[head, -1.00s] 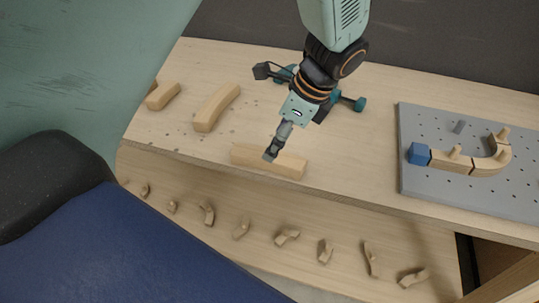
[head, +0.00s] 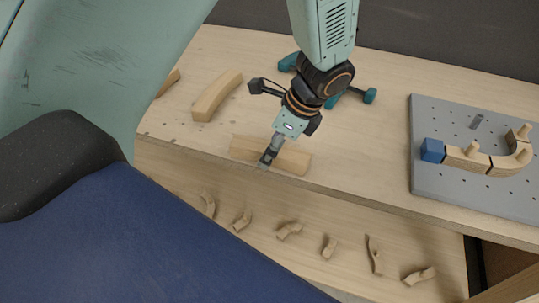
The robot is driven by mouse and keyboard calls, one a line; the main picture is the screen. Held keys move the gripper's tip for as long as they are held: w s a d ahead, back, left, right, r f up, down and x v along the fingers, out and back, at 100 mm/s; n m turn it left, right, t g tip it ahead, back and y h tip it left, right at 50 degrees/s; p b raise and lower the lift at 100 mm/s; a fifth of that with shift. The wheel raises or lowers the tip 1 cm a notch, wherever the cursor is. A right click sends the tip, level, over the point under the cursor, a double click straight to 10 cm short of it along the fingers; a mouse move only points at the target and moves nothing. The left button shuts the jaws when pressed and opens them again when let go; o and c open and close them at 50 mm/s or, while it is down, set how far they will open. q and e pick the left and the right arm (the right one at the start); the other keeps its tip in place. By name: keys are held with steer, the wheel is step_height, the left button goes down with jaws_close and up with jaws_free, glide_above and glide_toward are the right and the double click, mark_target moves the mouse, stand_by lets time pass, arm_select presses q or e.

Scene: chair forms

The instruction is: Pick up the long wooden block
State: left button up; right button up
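The long wooden block (head: 295,160) is a pale straight bar lying flat near the front edge of the wooden bench top. My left gripper (head: 266,160) comes down over its middle from above. A dark finger shows in front of the block's near side. The far finger is hidden, so I cannot tell whether the gripper has closed on the block. The block appears to rest on the bench. My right gripper is not in view.
A curved wooden block (head: 217,97) lies to the left. A grey pegboard (head: 440,185) on the right holds a blue cube (head: 432,150) and joined wooden pieces (head: 466,160). Teal feet (head: 355,95) stand behind my gripper. A lower shelf (head: 250,253) carries several small wooden pieces.

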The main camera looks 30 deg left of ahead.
arm_select(q)
steer(key=shift+s, duration=0.35)
steer(key=shift+w+a+f, duration=0.1)
steer(key=shift+w+f, duration=0.05)
steer(key=shift+w, duration=0.15)
steer(key=c, duration=0.4)
steer(key=shift+s, duration=0.25)
steer(key=c, duration=0.6)
steer(key=shift+w, duration=0.25)
steer(key=c, duration=0.4)
steer(key=shift+s, duration=0.1)
jaws_close()
